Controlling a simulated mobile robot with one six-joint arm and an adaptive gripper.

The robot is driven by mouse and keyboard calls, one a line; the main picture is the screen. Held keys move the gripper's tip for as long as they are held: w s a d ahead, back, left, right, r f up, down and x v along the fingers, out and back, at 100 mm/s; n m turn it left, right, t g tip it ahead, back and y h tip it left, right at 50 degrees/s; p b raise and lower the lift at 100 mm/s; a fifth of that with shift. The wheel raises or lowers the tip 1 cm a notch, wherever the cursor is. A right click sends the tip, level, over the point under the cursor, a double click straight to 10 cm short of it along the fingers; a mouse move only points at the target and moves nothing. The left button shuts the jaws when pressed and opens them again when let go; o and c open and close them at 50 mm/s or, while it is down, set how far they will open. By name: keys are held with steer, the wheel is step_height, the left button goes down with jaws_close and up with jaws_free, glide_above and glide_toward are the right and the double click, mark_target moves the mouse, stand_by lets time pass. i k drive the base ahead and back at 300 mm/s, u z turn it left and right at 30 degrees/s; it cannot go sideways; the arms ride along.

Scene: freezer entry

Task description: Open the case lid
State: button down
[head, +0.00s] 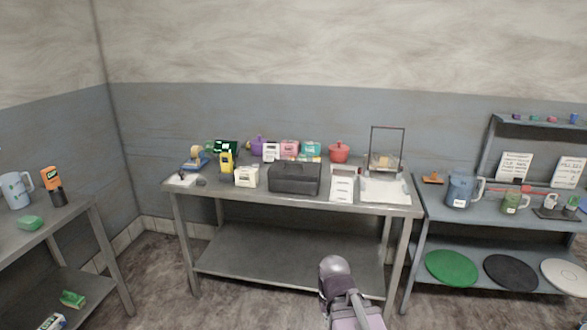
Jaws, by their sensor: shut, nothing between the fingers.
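The dark grey case (295,178) stands on the metal table (215,192) against the back wall, near the middle of the tabletop. Its lid looks closed, and a handle or latch on its front is too small to make out clearly. Only part of my arm shows at the bottom centre, in front of the table and well short of the case. My gripper is not in view.
White boxes stand left and right of the case, with coloured boxes and a red pot (339,152) behind it. A framed stand (386,150) is at the table's right. Shelves with jugs stand right, another table left. Floor before the table is clear.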

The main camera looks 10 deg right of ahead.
mark_target(280, 170)
steer(key=u, duration=0.05)
steer(key=i, duration=1)
steer(key=z, duration=0.05)
